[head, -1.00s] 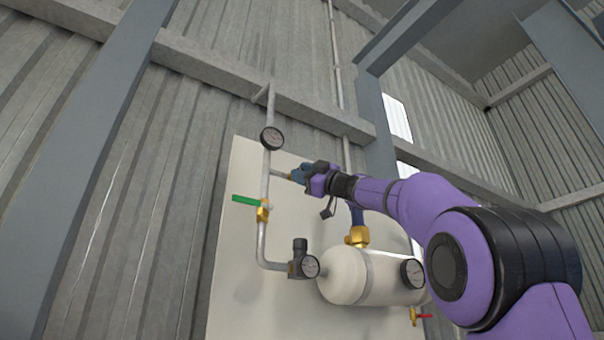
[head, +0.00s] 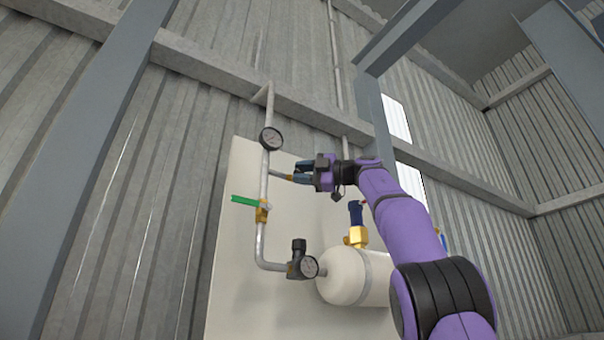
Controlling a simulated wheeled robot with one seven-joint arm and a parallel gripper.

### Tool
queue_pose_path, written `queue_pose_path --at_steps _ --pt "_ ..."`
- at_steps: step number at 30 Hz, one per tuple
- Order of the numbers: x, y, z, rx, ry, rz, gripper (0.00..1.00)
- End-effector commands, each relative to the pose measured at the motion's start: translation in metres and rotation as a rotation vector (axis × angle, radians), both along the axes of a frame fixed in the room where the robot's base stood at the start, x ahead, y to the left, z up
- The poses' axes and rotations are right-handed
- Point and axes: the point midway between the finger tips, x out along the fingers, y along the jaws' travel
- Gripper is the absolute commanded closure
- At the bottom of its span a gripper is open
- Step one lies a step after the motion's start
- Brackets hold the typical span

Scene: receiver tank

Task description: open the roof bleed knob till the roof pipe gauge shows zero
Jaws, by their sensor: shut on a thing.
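The roof pipe gauge (head: 271,138) is a round black-rimmed dial with a pale face on the upright grey pipe. Its needle is too small to read. Below it a short side branch (head: 279,175) runs right to the blue roof bleed knob (head: 301,171). My gripper (head: 306,173) reaches in from the right and is shut on the knob. The gripper's body and fingers hide much of the knob, so its turn cannot be told.
A green-handled brass valve (head: 262,210) sits lower on the pipe. A black regulator (head: 297,262) with a gauge (head: 310,267) leads to the white tank (head: 345,277). A blue-capped brass fitting (head: 356,225) stands on the tank, below my arm. A cream backboard (head: 235,260) is behind.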

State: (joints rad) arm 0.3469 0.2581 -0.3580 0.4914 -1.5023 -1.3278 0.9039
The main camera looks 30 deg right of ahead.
Motion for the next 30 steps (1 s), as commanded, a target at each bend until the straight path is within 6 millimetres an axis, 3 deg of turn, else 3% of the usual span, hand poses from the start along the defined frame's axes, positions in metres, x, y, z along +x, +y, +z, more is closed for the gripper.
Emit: queue_pose_path --at_steps 18,19,21,22,30 --pt "-0.0004 0.0006 0.0007 -0.023 -0.001 0.002 0.93" --pt "-0.0005 0.0007 0.0008 -0.023 -0.001 0.002 0.64" --pt "-0.0004 0.0006 0.0008 -0.023 -0.001 0.002 0.48" --pt "-0.0004 0.0006 0.0007 -0.023 -0.001 0.002 0.44" --pt "-0.0007 -0.0001 0.0005 -0.023 -0.001 0.001 0.44"
